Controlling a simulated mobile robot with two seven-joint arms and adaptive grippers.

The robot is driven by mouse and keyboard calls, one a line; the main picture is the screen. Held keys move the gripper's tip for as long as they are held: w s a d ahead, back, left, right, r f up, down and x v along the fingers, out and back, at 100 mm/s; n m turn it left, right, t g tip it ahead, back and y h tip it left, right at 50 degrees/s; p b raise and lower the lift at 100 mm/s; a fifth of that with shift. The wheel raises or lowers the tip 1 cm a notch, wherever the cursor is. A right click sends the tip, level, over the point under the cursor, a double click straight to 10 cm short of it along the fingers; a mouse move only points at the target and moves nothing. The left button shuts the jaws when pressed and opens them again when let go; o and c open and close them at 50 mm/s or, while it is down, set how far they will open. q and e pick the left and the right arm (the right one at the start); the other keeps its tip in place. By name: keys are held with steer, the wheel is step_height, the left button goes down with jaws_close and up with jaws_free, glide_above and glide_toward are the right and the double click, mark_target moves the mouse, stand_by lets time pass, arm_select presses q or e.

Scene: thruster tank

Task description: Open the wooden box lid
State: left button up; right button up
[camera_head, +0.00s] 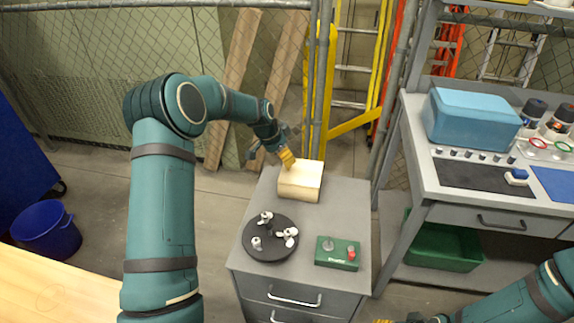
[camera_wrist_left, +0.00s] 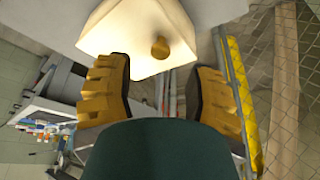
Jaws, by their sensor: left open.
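The pale wooden box (camera_head: 300,186) stands at the back of the grey cabinet top and looks closed. My left gripper (camera_head: 287,158) is at the box's upper back left edge. In the left wrist view the box (camera_wrist_left: 120,28) is ahead of the fingers, with a round wooden knob (camera_wrist_left: 160,47) on its near face. The left gripper (camera_wrist_left: 161,68) is open, its yellow fingers apart on either side of the knob, with nothing visible between them. Contact cannot be told. My right gripper (camera_head: 386,321) barely shows at the bottom edge, mostly cut off.
A black round tray (camera_head: 256,247) with several white propeller parts and a green control box (camera_head: 338,253) stand on the grey cabinet (camera_head: 350,200) in front of the wooden box. A workbench (camera_head: 450,185) with a blue case is at right. A chain-link fence stands behind.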

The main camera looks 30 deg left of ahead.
mark_target(301, 169)
arm_select(q)
steer(key=shift+x, duration=2.3)
steer(key=shift+r, duration=0.1)
jaws_close()
steer(key=shift+d, duration=0.1)
